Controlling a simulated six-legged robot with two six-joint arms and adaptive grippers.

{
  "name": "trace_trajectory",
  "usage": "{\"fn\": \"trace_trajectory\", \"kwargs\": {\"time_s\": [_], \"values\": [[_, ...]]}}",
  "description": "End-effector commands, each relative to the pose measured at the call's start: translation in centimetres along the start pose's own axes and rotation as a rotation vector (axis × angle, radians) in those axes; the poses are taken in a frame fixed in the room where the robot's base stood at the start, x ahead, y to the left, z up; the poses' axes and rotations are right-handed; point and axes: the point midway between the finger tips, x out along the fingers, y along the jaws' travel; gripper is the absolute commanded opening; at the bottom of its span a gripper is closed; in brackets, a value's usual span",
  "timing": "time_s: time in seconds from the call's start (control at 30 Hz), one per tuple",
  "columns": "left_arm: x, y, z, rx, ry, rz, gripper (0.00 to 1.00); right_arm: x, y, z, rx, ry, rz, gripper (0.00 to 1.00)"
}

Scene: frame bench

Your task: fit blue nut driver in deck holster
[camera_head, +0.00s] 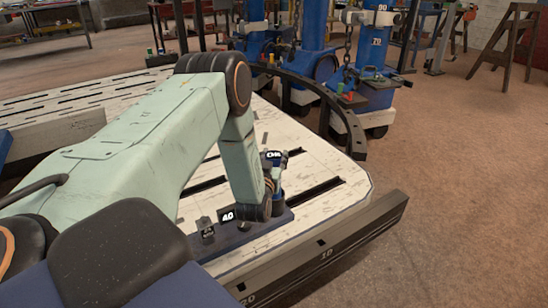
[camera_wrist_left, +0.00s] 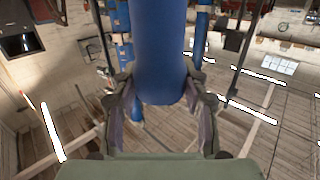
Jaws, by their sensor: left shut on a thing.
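My left gripper (camera_wrist_left: 160,98) is shut on the blue nut driver (camera_wrist_left: 160,45), whose thick blue handle fills the upper middle of the left wrist view between the two fingers. In the head view my left arm reaches down to the deck and its wrist hides most of the gripper (camera_head: 270,184). A small blue and dark piece with a white-lettered tag (camera_head: 272,156) shows just behind the wrist. The deck holster cannot be made out clearly; a dark blue block (camera_head: 246,235) with a "40" tag lies under and beside the wrist. My right gripper is not seen.
The pale slotted deck (camera_head: 325,205) is bare to the right of the wrist. A dark numbered rail (camera_head: 325,250) edges its front. A dark curved bar (camera_head: 335,105) runs behind it. Blue machines (camera_head: 372,70) with chains stand at the back.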

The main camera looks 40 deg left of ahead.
Motion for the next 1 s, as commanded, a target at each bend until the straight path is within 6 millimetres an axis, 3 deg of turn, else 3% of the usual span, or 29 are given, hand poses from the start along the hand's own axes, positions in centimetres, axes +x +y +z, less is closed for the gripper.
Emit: {"fn": "trace_trajectory", "kwargs": {"time_s": [0.37, 0.4, 0.67, 1.0], "values": [[0.14, 0.05, 0.54, -0.001, 0.007, 0.0, 0.0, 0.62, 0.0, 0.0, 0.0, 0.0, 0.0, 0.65], [0.14, 0.05, 0.47, -0.001, 0.007, 0.0, 0.48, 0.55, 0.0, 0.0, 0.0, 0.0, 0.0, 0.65], [0.08, 0.02, 0.58, 0.0, 0.003, 0.0, 0.7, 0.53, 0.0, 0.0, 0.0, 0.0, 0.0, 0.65], [-0.18, -0.04, 0.88, 0.001, -0.005, 0.0, 0.71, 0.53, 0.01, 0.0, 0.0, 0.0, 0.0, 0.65]]}}
